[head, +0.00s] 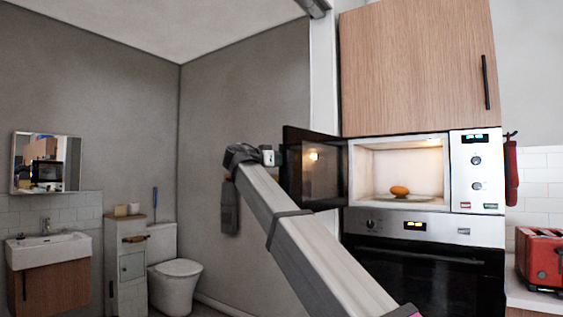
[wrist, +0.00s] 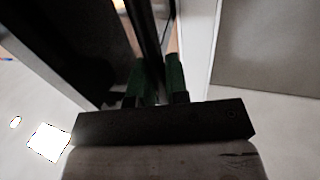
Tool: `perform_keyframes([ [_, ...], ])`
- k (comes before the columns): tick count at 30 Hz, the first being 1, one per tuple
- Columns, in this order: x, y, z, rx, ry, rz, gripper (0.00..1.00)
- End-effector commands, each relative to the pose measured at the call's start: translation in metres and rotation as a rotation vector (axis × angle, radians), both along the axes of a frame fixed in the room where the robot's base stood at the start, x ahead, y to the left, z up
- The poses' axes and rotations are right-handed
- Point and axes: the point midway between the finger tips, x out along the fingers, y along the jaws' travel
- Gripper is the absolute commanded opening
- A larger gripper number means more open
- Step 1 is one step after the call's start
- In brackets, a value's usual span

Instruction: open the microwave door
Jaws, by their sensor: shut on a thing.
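The microwave (head: 478,170) is built in above the oven, its lit inside showing an orange, egg-like item (head: 400,191) on a pale plate (head: 425,197). Its dark door (head: 325,190) is swung open to the left, hinged at the cavity's left side. My arm reaches up from the lower right, and my gripper (head: 279,158) is at the door's outer free edge. In the wrist view my gripper (wrist: 158,68) has its two green fingers close together on a dark, narrow bar (wrist: 150,25), which looks like the door handle. The exact grip is hard to see.
The oven (head: 430,280) is below the microwave and a wood cabinet (head: 415,70) above. A red toaster (head: 542,260) stands on the right counter. A grey wall (head: 285,110) is behind my arm. A toilet (head: 175,282) and a sink (head: 50,250) are at the left.

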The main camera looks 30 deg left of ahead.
Motion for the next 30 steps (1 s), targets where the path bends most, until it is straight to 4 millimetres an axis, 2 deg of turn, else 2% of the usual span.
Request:
perform_keyframes([
  [2,0.001,-0.001,-0.001,0.001,0.004,-0.001,0.0],
  [3,0.001,-0.001,-0.001,0.001,0.004,0.0,0.21],
  [5,0.001,-0.001,-0.001,0.001,0.003,0.0,0.39],
  [13,0.0,0.0,-0.001,0.001,0.002,0.001,0.39],
  [17,-0.007,0.003,-0.001,0.001,0.002,0.002,0.39],
  [30,-0.078,0.029,-0.001,0.001,0.003,0.001,0.39],
])
